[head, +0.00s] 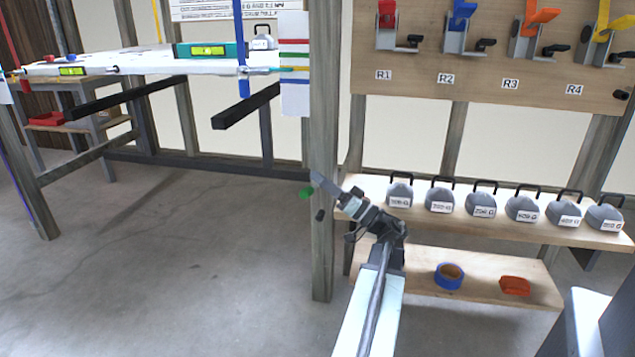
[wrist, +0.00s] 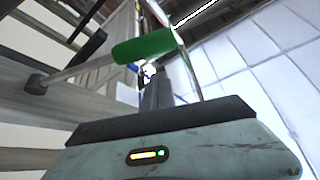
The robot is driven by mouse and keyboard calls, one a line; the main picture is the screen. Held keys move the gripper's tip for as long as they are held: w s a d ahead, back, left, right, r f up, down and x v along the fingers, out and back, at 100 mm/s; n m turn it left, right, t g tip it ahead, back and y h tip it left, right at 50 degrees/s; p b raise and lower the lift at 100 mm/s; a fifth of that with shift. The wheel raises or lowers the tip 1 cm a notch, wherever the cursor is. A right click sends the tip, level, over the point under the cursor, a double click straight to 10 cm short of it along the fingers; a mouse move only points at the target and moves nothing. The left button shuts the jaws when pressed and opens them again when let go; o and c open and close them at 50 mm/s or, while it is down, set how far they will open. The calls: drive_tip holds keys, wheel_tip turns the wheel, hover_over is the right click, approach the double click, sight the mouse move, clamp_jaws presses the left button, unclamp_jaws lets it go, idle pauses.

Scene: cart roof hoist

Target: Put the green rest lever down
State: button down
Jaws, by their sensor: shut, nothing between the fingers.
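The green rest lever's grip (head: 306,192) shows at the left edge of the wooden post, just left of my gripper (head: 318,180). A dark round pivot (head: 320,215) sits lower on the post. In the wrist view the green grip (wrist: 143,47) is at the end of a metal rod that runs from the dark pivot (wrist: 36,84) at the left. My gripper (wrist: 156,92) is shut and empty, with its fingers just below the grip in that view. I cannot tell whether they touch it.
The wooden post (head: 323,130) stands close by my gripper. To the right, a shelf (head: 380,190) holds several grey weights, with blue tape (head: 449,276) and an orange item (head: 514,286) below. A white roof panel (head: 130,62) hangs at left. The floor at left is clear.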

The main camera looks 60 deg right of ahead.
drive_tip(key=d+r+b+v, duration=0.1)
drive_tip(key=b+v, duration=0.4)
drive_tip(key=v, duration=0.4)
drive_tip(key=shift+s+f, duration=0.15)
drive_tip(key=shift+s, duration=0.35)
